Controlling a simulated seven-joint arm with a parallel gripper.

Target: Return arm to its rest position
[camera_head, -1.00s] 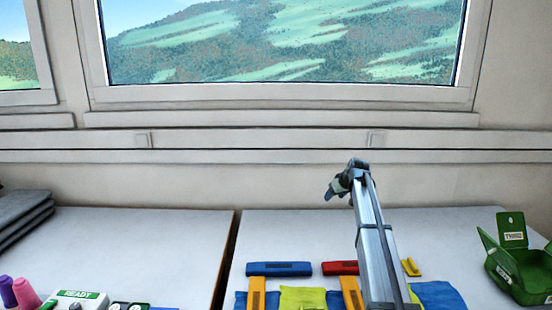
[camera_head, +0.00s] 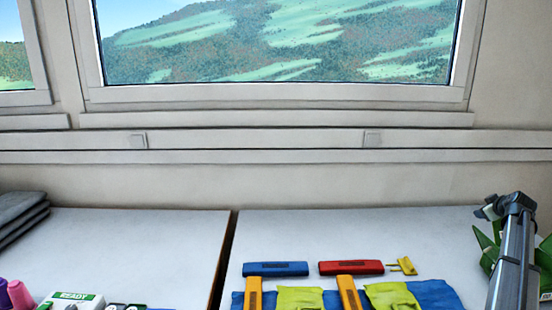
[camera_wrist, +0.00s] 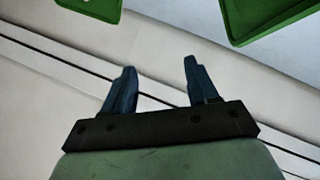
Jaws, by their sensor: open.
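My gripper shows in the wrist view (camera_wrist: 158,85) with its two dark fingers apart and nothing between them. In the head view my arm reaches up at the right side, and the gripper end (camera_head: 486,210) is above the right part of the table, in front of the green bin (camera_head: 488,248). The arm hides much of that bin. Parts of green panels (camera_wrist: 265,15) also show at the top of the wrist view, apart from the fingers.
On the right table (camera_head: 330,225) lie a blue bar (camera_head: 275,269), a red bar (camera_head: 351,267), a small yellow piece (camera_head: 403,265), yellow-orange bars (camera_head: 349,293) and green and blue cloths (camera_head: 392,296). Grey folded cloths (camera_head: 20,215) and a READY box (camera_head: 72,299) are at left. The table's back is clear.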

